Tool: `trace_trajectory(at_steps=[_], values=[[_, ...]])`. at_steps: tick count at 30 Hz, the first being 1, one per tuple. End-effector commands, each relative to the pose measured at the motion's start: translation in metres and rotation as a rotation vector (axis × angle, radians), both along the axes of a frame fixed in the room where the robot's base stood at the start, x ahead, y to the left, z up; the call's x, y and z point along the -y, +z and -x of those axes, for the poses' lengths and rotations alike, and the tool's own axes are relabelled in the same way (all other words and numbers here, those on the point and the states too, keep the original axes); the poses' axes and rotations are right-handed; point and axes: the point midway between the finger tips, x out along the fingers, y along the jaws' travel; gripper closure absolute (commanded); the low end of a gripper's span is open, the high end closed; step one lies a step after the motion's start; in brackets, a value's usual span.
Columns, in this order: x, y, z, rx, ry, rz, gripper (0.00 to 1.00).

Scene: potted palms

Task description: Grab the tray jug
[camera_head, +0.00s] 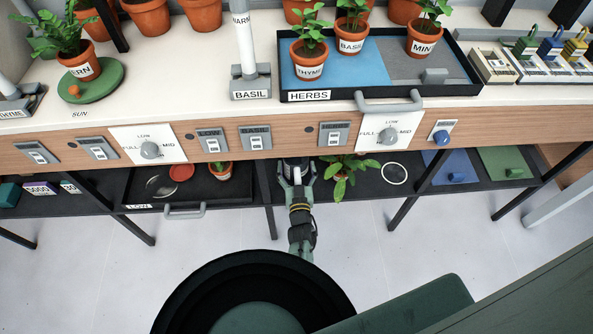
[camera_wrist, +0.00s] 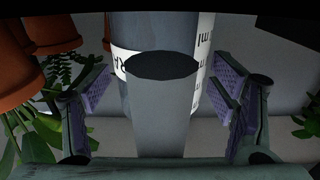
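The jug (camera_wrist: 150,32) stands in front of my gripper in the wrist view. It is a grey-blue vessel with a white label reading "RA" in part and "ml" marks on its right side. A grey block, seemingly its handle (camera_wrist: 160,115), sticks out toward the camera between the fingers. My gripper (camera_wrist: 162,85) is open, with one purple-padded finger on each side of this block and gaps left and right. In the head view my gripper (camera_head: 296,172) reaches under the counter to the lower shelf, and it mostly hides the jug there.
The counter edge (camera_head: 240,140) overhangs the dark lower shelf. A leafy plant (camera_head: 342,175) is close right of my gripper. A black tray (camera_head: 150,188) with a small pot (camera_head: 220,169) is to the left.

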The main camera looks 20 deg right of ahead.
Motion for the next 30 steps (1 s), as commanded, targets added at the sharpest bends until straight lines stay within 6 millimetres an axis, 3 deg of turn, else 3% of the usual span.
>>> trace_trajectory(at_steps=[19, 30], values=[[-0.0001, 0.0002, -0.0002, 0.000, 0.000, 0.000, 0.67], [-0.0009, 0.0058, -0.0034, 0.003, 0.001, 0.001, 0.67]])
